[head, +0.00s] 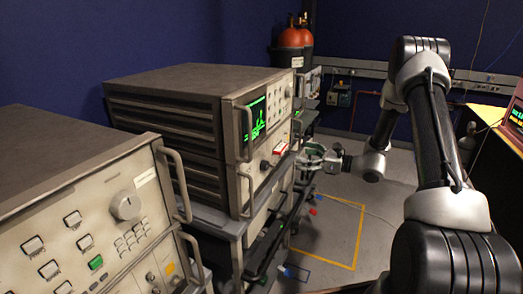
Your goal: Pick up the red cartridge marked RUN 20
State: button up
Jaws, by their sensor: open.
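A small red and white block (280,149) sticks out of the front panel of the beige instrument with the green screen. It looks like the red cartridge, but I cannot read any marking on it. My gripper (306,158) is in front of that panel, just right of the block and slightly lower. Its jaws are open and appear empty. A gap seems to lie between the fingers and the block, though the depth is hard to judge.
The beige instrument (165,112) stands on a rack with a dark front rail (278,235). Another panelled instrument (75,200) is at near left. Small red and blue items (313,211) lie low by a yellow floor outline (358,235). Open floor lies right of the rack.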

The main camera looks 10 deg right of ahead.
aim_at(285, 149)
jog(key=x, duration=0.5)
jog(key=r+x, duration=0.1)
jog(key=x, duration=0.2)
jog(key=shift+s, duration=0.15)
jog(key=c, duration=1.2)
jog(key=shift+r, duration=0.1)
